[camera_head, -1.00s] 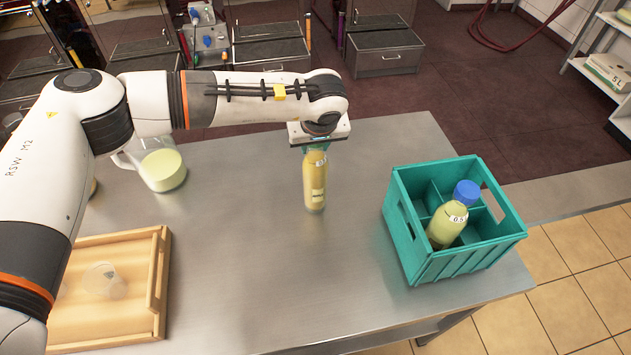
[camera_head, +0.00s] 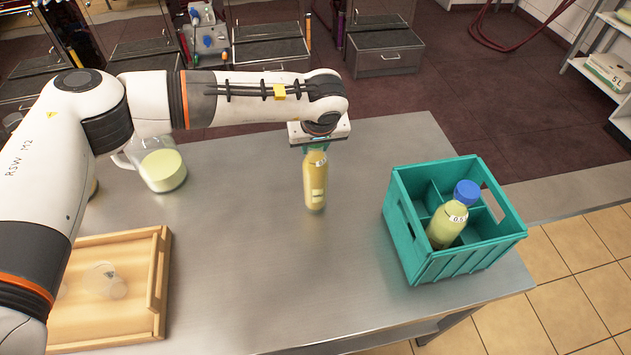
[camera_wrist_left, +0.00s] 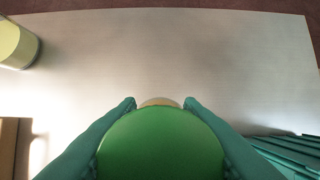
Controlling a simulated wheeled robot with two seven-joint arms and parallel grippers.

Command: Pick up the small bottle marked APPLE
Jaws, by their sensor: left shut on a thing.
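A small bottle (camera_head: 315,185) with yellow content and a pale label is upright at the middle of the steel table; the label is too small to read. My left gripper (camera_head: 317,149) is above it, shut on its top. In the left wrist view the two teal fingers (camera_wrist_left: 160,104) lie on both sides of a round green cap (camera_wrist_left: 160,146). Whether the bottle's base touches the table is hard to tell. My right gripper is not in view.
A teal crate (camera_head: 402,229) with compartments stands at the right, holding a blue-capped bottle (camera_head: 447,224). A jug (camera_head: 163,170) stands at the back left. A wooden tray (camera_head: 140,325) with a clear cup (camera_head: 105,281) lies at the front left. The table's middle front is clear.

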